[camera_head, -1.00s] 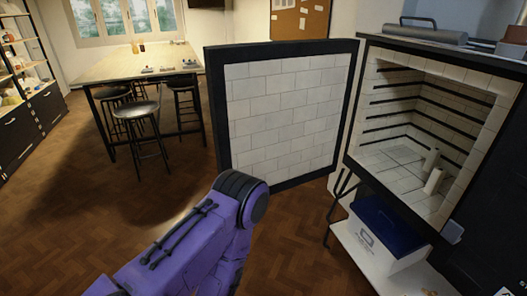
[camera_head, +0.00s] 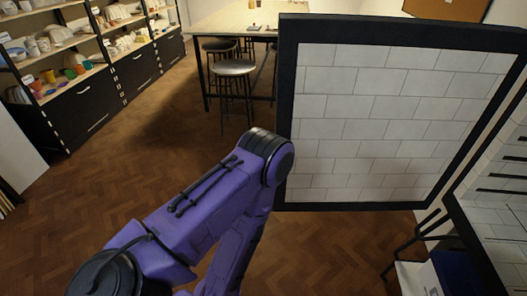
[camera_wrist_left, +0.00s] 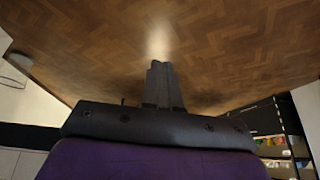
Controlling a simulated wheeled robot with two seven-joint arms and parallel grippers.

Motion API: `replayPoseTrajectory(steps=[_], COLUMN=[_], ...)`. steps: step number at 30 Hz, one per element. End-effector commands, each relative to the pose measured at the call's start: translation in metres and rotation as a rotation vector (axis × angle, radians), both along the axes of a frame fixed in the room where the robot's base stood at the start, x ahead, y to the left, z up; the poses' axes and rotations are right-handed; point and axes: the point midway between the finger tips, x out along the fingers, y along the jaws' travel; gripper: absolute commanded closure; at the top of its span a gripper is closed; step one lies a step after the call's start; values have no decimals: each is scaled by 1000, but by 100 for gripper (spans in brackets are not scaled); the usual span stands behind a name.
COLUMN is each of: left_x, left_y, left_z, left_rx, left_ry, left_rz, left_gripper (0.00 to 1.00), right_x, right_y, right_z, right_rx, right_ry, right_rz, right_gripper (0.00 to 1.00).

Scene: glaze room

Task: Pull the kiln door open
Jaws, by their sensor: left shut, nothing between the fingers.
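The kiln door (camera_head: 385,124) stands wide open in the head view, its white brick lining in a black frame facing me. The kiln (camera_head: 492,217) is cut off at the right edge, with part of its pale brick inside showing. My purple left arm overlaps the door's left edge in the picture; I cannot tell whether it touches. My left gripper (camera_wrist_left: 161,70) shows in the left wrist view, its fingers shut together with nothing between them, over bare wooden floor. The door handle is not visible. My right gripper is in neither view.
A worktable (camera_head: 238,20) with stools (camera_head: 236,70) stands behind the door. Shelves of pottery over dark cabinets (camera_head: 82,110) line the left wall. A blue-lidded box (camera_head: 462,272) sits under the kiln. The floor (camera_head: 120,180) between cabinets and door is clear.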

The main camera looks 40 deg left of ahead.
Motion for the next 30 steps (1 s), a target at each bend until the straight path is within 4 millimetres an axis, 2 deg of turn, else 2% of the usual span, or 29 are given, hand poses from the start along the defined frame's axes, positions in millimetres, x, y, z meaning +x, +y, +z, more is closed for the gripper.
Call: replayPoseTrajectory(steps=[2, 3, 5, 6, 9, 12, 13, 16, 20, 23, 24, 26, 28, 30], left_x=[44, 71, 111, 132, 163, 169, 169, 166, 173, 186, 193, 203, 215, 227], left_y=[-12, -21, -33, -40, -47, -48, -48, -46, -40, -28, -24, -16, -8, 2], left_z=[23, 44, 85, 115, 190, 245, 257, 278, 280, 277, 273, 272, 283, 283], left_rx=[-30, -58, -122, -177, -331, -475, -511, -586, -607, -606, -607, -607, -605, -602], left_ry=[-191, -334, -577, -740, -1104, -1365, -1420, -1537, -1573, -1571, -1573, -1573, -1568, -1567], left_rz=[69, 132, 245, 331, 542, 717, 757, 847, 877, 880, 880, 880, 877, 875], left_gripper=[100, 100, 100, 100, 100, 100, 100, 100, 100, 100, 100, 100, 100, 100], right_x=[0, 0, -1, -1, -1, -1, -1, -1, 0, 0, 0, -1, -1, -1], right_y=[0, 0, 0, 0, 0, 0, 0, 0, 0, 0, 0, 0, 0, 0], right_z=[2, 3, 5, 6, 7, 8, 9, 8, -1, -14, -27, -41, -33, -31], right_rx=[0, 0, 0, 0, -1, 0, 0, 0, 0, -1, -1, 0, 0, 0], right_ry=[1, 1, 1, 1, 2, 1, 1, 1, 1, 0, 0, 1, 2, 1], right_rz=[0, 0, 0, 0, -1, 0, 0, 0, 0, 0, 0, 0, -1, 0], right_gripper=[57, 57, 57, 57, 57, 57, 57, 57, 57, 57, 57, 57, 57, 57])
